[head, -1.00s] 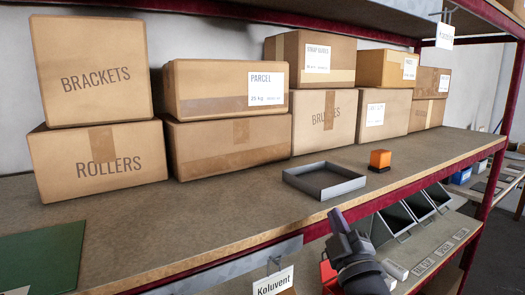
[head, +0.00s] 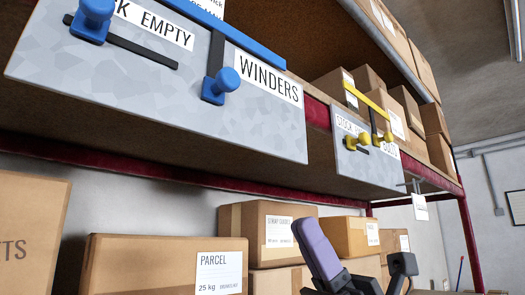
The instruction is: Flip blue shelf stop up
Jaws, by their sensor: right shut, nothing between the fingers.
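A grey panel (head: 150,95) hangs on the front of the upper shelf at the upper left, labelled "WINDERS" and partly "EMPTY". The blue shelf stop shows as a blue bar (head: 246,46) along its top edge, cut off by the frame. A blue knob (head: 220,86) sits below a dark upright arm near the bar. Another blue knob (head: 95,14) sits by a dark slanting strip. My right gripper (head: 306,230), with purple fingers, is shut and empty, below and right of the panel, apart from it. My left gripper is not in view.
A second grey panel (head: 365,165) with a yellow bar (head: 368,105) and yellow knobs stands further right. Cardboard boxes, among them one labelled "PARCEL" (head: 160,268), stand on the shelf below. A red upright (head: 470,240) is at the right.

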